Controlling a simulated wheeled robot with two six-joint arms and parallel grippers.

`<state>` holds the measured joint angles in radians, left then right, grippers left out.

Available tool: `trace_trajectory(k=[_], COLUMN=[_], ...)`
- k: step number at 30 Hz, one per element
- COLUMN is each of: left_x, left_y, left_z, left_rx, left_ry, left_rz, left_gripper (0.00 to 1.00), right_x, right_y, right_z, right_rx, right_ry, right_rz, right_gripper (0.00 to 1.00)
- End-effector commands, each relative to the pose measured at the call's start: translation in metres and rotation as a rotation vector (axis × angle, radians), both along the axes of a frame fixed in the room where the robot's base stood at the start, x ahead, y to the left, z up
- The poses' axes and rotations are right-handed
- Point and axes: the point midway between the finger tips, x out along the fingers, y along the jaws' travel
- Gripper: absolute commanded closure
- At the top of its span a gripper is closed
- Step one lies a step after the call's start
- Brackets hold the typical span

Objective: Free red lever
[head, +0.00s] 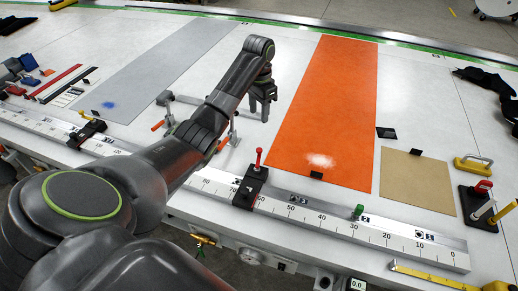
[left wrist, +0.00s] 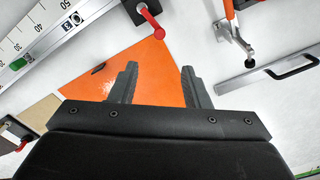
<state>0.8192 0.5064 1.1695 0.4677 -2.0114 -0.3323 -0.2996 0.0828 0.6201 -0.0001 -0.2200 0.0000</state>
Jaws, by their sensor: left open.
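A red lever (head: 258,157) stands upright on a black block (head: 250,190) clamped over the white ruler rail. In the left wrist view the red lever (left wrist: 148,24) shows near the top, with its block at the rail. Another red handle (head: 484,186) sits on a black base at the far right; a red handle (left wrist: 14,126) also shows at the left edge of the wrist view. My left gripper (head: 263,112) is open and empty, above the table beyond the rail lever and left of the orange sheet (head: 325,115). Its fingers (left wrist: 159,68) touch nothing visible. My right gripper is out of view.
The ruler rail (head: 340,222) runs along the front edge. A grey sheet (head: 165,70) lies at left. Metal clamps with orange handles (head: 223,143) stand near my arm.

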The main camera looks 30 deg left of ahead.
Motion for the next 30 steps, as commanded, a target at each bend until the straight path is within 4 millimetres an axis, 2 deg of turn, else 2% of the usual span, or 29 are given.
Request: trace_trajectory(k=[1, 11, 15, 18, 24, 30], left_x=[0.000, -0.001, -0.001, -0.002, -0.002, -0.001], left_y=[0.000, -0.001, -0.001, -0.001, -0.001, -0.001], left_z=[-0.012, -0.051, -0.079, -0.095, -0.134, -0.155], left_rx=[0.000, 0.001, 0.000, -0.001, 0.000, 0.001], left_ry=[0.001, 0.000, 0.002, 0.005, 0.003, 0.001], left_rz=[0.000, 0.000, -0.001, 0.000, -0.001, 0.000], left_gripper=[0.57, 0.57, 0.57, 0.57, 0.57, 0.57], right_x=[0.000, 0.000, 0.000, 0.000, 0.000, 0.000], right_y=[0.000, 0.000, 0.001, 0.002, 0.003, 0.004], right_z=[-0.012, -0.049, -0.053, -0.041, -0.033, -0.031], right_rx=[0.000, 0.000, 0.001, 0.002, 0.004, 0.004], right_ry=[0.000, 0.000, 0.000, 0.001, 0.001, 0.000], right_rz=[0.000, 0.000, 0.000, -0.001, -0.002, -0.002], right_gripper=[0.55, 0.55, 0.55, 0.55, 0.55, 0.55])
